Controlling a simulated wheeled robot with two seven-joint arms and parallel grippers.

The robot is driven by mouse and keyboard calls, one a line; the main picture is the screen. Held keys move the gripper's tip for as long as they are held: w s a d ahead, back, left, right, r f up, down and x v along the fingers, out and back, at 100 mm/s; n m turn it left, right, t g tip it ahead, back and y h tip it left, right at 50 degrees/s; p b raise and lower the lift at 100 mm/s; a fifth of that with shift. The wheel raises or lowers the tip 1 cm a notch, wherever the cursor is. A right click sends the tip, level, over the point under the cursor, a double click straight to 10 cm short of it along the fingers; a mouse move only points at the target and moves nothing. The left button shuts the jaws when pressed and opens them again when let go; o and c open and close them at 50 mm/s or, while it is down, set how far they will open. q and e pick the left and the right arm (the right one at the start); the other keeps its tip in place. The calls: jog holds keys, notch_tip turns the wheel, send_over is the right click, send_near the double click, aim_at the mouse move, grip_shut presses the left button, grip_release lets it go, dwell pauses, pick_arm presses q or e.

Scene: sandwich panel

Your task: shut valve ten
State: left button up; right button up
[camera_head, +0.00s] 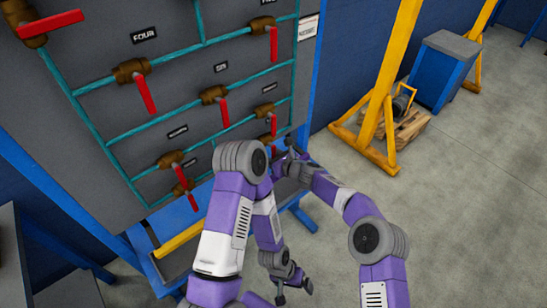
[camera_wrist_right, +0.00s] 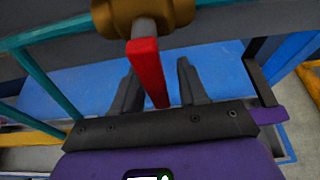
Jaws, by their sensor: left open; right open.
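Grey panel (camera_head: 110,90) carries teal pipes and brass valves with red levers. The valve at my right gripper has a brass body (camera_wrist_right: 140,14) and a red lever (camera_wrist_right: 148,72) in the right wrist view. The lever hangs down between the two open fingers of my right gripper (camera_wrist_right: 158,82), nearer the left finger; contact cannot be told. In the head view this gripper (camera_head: 290,155) is at the panel's lower right, partly hidden by my arm. I cannot read a label for valve ten. My left gripper (camera_head: 294,284) is open and empty, low in front of the panel.
Other red levers hang below valves, such as the one under FOUR (camera_head: 146,94) and the one under SIX (camera_head: 223,112). A yellow frame (camera_head: 391,75), a pallet (camera_head: 402,130) and a blue cabinet (camera_head: 440,72) stand right. Floor between is clear.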

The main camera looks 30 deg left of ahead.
jog(key=shift+d+r, duration=0.15)
jog(key=shift+d, duration=0.4)
jog(key=b+v, duration=0.2)
jog(key=v, duration=0.4)
jog(key=shift+s+d+b, duration=0.15)
jog(key=shift+s+b, duration=0.1)
jog(key=shift+b, duration=0.1)
jog(key=shift+r, duration=0.1)
jog(key=s+d+f+n+g+h+p, duration=0.1)
jog(key=s+d+f+n+h, duration=0.35)
jog(key=d+f, duration=0.6)
jog(key=s+d+f+n+g+h+p, duration=0.1)
jog(key=s+d+f+n+h+p, duration=0.1)
jog(key=s+d+f+n, duration=0.8)
jog(key=s+d+n+g+h, duration=0.1)
jog(key=s+d+n, duration=0.1)
jog(key=s+d, duration=0.4)
jog(key=s+d+n+g+h+p, duration=0.1)
jog(key=s+d, duration=0.5)
jog(key=d, duration=0.6)
jog(key=shift+d+f+n, duration=0.3)
jog(key=shift+d+n, duration=0.05)
jog(key=shift+n, duration=0.5)
